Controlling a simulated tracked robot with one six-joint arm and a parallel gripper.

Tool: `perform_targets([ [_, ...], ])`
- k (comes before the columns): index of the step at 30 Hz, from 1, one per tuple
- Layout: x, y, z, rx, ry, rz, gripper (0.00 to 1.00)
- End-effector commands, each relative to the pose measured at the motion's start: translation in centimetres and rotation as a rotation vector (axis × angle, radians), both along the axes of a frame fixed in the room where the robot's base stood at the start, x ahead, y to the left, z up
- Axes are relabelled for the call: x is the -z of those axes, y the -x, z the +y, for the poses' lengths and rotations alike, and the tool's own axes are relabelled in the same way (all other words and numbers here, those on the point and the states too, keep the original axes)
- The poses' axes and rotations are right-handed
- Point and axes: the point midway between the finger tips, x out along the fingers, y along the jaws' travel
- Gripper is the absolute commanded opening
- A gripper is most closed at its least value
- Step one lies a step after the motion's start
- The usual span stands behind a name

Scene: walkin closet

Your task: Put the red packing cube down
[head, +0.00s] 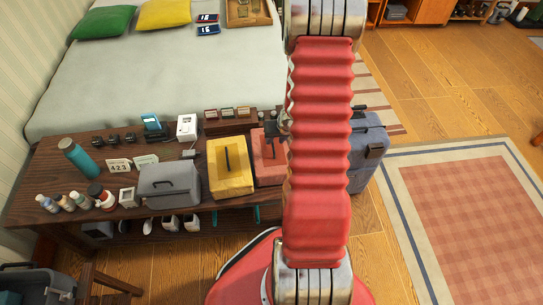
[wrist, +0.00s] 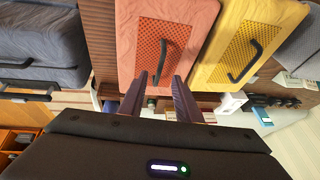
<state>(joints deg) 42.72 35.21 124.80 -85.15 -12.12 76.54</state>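The red packing cube (head: 267,172) lies on the dark wooden bench (head: 130,222), right of the yellow packing cube (head: 232,168). In the wrist view the red cube (wrist: 148,22) shows its mesh top and black handle, with the yellow cube (wrist: 284,18) close to its right. My gripper (wrist: 161,76) is at the cube's lower edge in that view. Its two fingers stand apart, with the lower end of the handle showing between them; I see no clamping. In the head view my red-sleeved arm covers the cube's right side and most of the gripper.
A grey case (head: 170,184), bottles, a teal flask (head: 80,158) and small boxes crowd the bench's left part. A blue-grey suitcase (head: 368,150) stands at the bench's right end. The bed (head: 180,75) is behind. A checked rug (head: 470,215) lies on open floor at right.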

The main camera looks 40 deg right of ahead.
Motion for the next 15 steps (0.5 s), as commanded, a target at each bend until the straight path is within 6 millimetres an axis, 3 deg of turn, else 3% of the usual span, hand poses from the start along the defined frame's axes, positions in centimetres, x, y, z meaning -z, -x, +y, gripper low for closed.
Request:
perform_targets([
  [9, 2.9, -1.2, -0.4, 0.000, -0.002, 0.001, 0.30],
  [15, 3.5, -1.5, -0.5, -0.001, 0.000, 0.000, 0.30],
])
